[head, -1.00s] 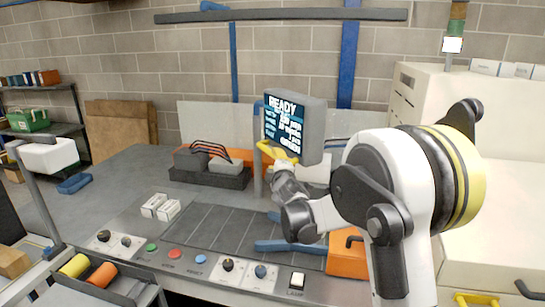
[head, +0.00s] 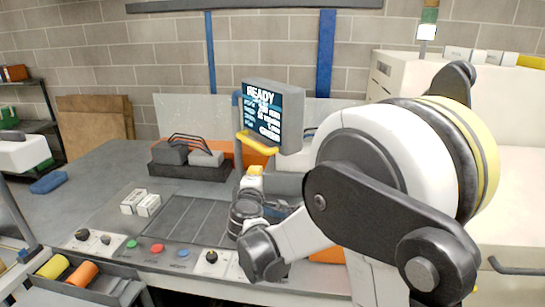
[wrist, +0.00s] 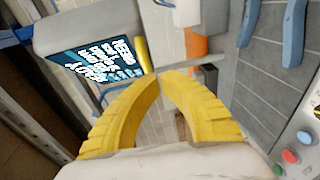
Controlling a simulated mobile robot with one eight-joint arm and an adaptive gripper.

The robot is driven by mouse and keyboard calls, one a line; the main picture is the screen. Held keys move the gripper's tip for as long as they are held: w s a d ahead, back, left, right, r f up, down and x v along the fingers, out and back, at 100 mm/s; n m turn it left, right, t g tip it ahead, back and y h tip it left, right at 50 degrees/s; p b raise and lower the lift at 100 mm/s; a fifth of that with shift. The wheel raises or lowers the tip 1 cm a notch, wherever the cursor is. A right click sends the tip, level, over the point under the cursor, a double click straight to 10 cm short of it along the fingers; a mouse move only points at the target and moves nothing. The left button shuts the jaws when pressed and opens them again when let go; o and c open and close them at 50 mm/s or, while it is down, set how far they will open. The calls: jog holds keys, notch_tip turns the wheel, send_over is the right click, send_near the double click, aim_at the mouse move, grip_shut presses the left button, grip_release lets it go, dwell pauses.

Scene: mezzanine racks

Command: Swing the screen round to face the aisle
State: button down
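The screen (head: 262,112) is a grey box monitor on a post above the bench. Its lit face reads READY and points toward the left front in the head view, with its grey side to the right. A yellow handle (head: 257,143) runs under its lower edge. In the wrist view the screen (wrist: 100,58) is tilted at upper left, with the yellow handle (wrist: 141,54) at its edge. My gripper (head: 255,170) is just below the handle, apart from it. In the wrist view its yellow fingers (wrist: 161,76) meet at the tips, with nothing seen between them.
The bench has a dark block with grey parts (head: 190,165), white boxes (head: 141,202) and a button panel (head: 157,248) in front. A blue post (head: 327,60) stands behind the screen. A cream cabinet (head: 395,72) is at right. Blue tools (wrist: 292,30) lie right in the wrist view.

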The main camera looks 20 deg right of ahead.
jog(key=s+r+m+h, duration=0.1)
jog(key=s+r+h, duration=0.1)
jog(key=s, duration=0.1)
send_near(279, 150)
jog(key=w, duration=0.5)
jog(key=shift+a+f+b, duration=0.1)
jog(key=shift+a+b, duration=0.2)
jog(key=shift+b, duration=0.05)
jog(key=shift+w+d, duration=0.2)
jog(key=shift+d, duration=0.7)
jog(key=shift+w+d, duration=0.25)
jog(key=shift+d, duration=0.7)
jog(key=shift+d, duration=0.1)
jog(key=w+d, duration=0.2)
jog(key=d, duration=0.8)
jog(key=w+d+b, duration=0.1)
jog(key=w+d, duration=0.1)
jog(key=d, duration=0.8)
jog(key=shift+w, duration=0.4)
jog(key=shift+d, duration=0.1)
